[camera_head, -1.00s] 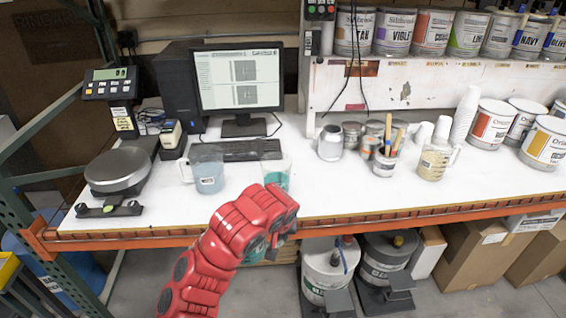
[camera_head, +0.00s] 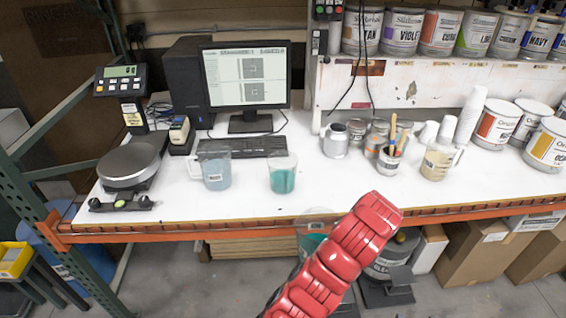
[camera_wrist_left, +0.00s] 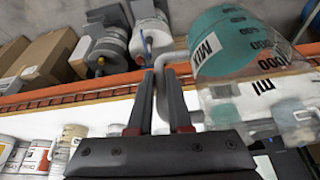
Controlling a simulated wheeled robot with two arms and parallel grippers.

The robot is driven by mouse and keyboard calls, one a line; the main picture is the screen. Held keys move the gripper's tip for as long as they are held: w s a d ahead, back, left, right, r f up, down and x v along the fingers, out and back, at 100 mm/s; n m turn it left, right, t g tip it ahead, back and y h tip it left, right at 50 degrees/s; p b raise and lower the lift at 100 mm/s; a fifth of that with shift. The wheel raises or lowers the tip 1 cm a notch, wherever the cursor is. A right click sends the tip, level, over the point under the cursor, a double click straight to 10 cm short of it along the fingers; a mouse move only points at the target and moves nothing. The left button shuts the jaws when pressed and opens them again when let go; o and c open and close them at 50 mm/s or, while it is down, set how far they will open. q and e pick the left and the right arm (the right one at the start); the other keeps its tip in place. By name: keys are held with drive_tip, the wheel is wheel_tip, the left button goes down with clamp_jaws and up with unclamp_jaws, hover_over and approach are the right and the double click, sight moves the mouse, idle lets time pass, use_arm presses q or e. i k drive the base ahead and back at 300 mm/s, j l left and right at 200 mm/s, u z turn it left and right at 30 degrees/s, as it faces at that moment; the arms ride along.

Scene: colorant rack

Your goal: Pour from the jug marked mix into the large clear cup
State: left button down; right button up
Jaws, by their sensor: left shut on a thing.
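The jug marked MIX (camera_wrist_left: 235,45) is clear with teal liquid in it, at the upper right of the left wrist view. My left gripper (camera_wrist_left: 162,90) is shut on its handle. In the head view the jug (camera_head: 314,228) hangs in front of the table's front edge, partly hidden by my red arm, and looks about upright. The large clear cup (camera_head: 282,175) stands upright on the white table behind it, with teal liquid in its lower part. The jug and cup are apart. My left gripper is hidden behind its arm in the head view. My right gripper is not visible.
A jug of bluish liquid (camera_head: 215,170) stands left of the cup, before the keyboard (camera_head: 243,147). A scale (camera_head: 130,167) is at the left. A brush pot (camera_head: 389,160) and beige jug (camera_head: 437,162) stand right. The orange table edge (camera_head: 230,231) runs along the front.

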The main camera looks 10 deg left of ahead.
sight(282, 165)
drive_tip(key=i, duration=1)
